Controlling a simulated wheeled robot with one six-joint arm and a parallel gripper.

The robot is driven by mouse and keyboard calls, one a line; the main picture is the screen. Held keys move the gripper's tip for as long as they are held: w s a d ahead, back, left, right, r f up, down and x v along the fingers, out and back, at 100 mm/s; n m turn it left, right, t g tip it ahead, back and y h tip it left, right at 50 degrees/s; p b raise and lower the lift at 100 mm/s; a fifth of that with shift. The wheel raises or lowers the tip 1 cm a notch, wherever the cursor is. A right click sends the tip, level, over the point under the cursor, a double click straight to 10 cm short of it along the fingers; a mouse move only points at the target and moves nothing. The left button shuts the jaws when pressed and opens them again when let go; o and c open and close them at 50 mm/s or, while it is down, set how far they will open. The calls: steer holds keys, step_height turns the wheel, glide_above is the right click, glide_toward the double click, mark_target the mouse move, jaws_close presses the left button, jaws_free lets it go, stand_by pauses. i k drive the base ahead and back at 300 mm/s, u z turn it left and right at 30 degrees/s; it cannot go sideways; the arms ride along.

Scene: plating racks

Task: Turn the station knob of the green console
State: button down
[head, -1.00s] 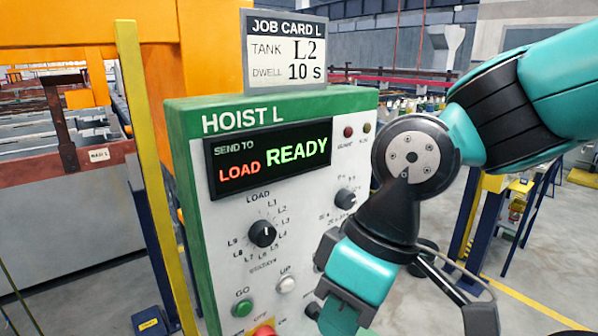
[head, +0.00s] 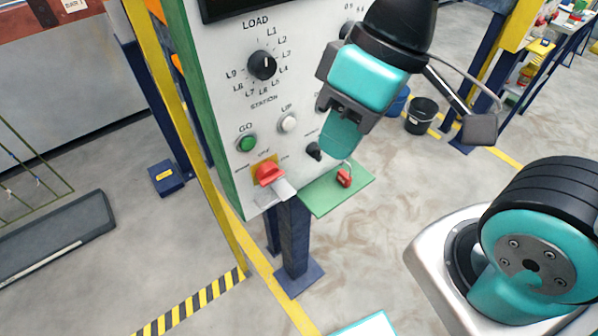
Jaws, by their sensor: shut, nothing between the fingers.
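The green console (head: 207,150) has a white front panel and stands on a dark blue post. My gripper (head: 340,134) is shut and empty. It is in front of the panel's right side, to the right of and lower than the station knob and apart from it. It hides part of the panel's right side, including most of another knob (head: 346,30). The display is almost wholly out of view.
Below the station knob are a green GO button (head: 247,143), a pale UP button (head: 289,122), a small black selector (head: 314,151) and a red switch (head: 269,173). A green shelf (head: 318,200) juts out with a red padlock-like item. A yellow post (head: 190,130) stands left.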

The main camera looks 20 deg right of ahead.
mark_target(260, 65)
steer(key=z, duration=1.7)
steer(key=k, duration=0.6)
steer(key=u, duration=0.25)
steer(key=i, duration=0.2)
steer(key=u, duration=0.3)
